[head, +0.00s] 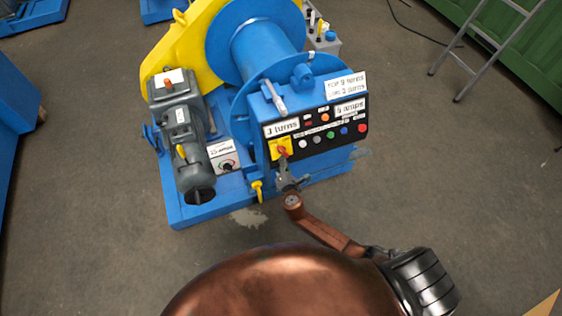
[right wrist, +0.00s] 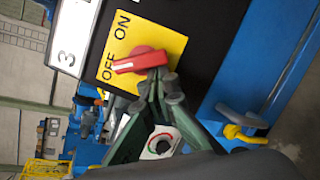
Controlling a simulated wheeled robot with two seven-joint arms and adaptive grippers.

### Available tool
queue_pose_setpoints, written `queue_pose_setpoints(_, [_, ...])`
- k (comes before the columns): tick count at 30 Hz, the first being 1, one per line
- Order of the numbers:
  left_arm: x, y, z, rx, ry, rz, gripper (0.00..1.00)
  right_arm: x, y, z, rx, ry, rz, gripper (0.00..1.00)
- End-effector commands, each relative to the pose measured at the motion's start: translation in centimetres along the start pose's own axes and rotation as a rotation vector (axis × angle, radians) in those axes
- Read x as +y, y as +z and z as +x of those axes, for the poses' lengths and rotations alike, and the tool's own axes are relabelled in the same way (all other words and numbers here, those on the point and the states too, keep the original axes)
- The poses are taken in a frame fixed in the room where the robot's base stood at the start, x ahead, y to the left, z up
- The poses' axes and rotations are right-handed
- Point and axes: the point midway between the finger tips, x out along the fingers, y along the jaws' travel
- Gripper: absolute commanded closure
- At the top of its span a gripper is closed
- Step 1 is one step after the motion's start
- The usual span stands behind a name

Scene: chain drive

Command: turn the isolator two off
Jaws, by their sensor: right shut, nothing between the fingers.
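The red isolator handle (head: 283,151) sits on a yellow plate (head: 274,156) at the lower left of the black control panel. In the right wrist view the red handle (right wrist: 130,64) has its narrow end at the word OFF on the yellow plate (right wrist: 160,36); ON is at the other marking. My right gripper (head: 286,175) is just below the handle, shut and empty. In the right wrist view its fingertips (right wrist: 160,88) are close under the handle; I cannot tell whether they touch it. The number of this isolator is not readable. My left gripper is out of view.
The panel (head: 316,130) carries several coloured buttons. A white-plated dial (head: 226,166) stands left of the gripper, near a yellow hook (head: 257,190) and the grey motor (head: 184,135). A ladder (head: 485,40) stands at the upper right. Floor in front is clear.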

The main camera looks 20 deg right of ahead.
Motion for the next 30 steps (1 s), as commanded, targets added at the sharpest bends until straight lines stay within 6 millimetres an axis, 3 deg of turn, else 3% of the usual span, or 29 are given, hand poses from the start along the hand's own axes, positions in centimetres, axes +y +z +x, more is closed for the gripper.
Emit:
queue_pose_setpoints(12, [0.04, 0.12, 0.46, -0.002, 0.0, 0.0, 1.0, -0.41, 0.25, 0.06, 0.0, 0.04, -0.155, 1.0])
queue_pose_setpoints(30, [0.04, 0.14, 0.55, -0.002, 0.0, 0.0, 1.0, -0.46, 0.17, 0.05, 0.001, 0.043, -0.168, 1.0])
